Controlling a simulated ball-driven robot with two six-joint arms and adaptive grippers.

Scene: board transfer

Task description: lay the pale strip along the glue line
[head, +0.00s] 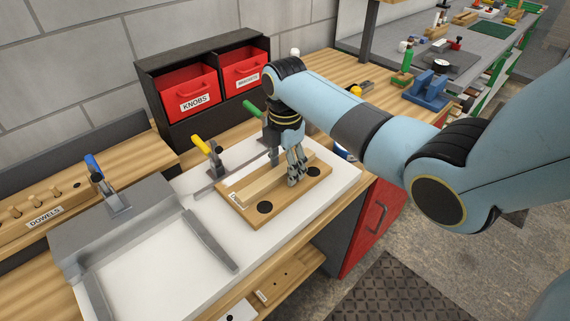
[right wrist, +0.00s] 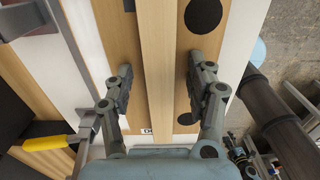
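The pale strip (head: 262,186) lies lengthwise on a wooden board (head: 283,205) that has dark round spots. The strip also runs up the middle of the right wrist view (right wrist: 158,70). My right gripper (head: 297,179) points down over the right part of the board. In the right wrist view its two fingers (right wrist: 160,72) are spread on either side of the strip, with a gap on each side. I cannot make out a glue line; the strip or gripper may cover it. My left gripper is not in view.
The board rests on a white worktop (head: 335,178). A yellow-handled clamp (head: 207,150) and a green-handled clamp (head: 252,108) stand behind it. A grey tray-like fixture (head: 140,225) is at left. Red bins (head: 190,92) stand at the back.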

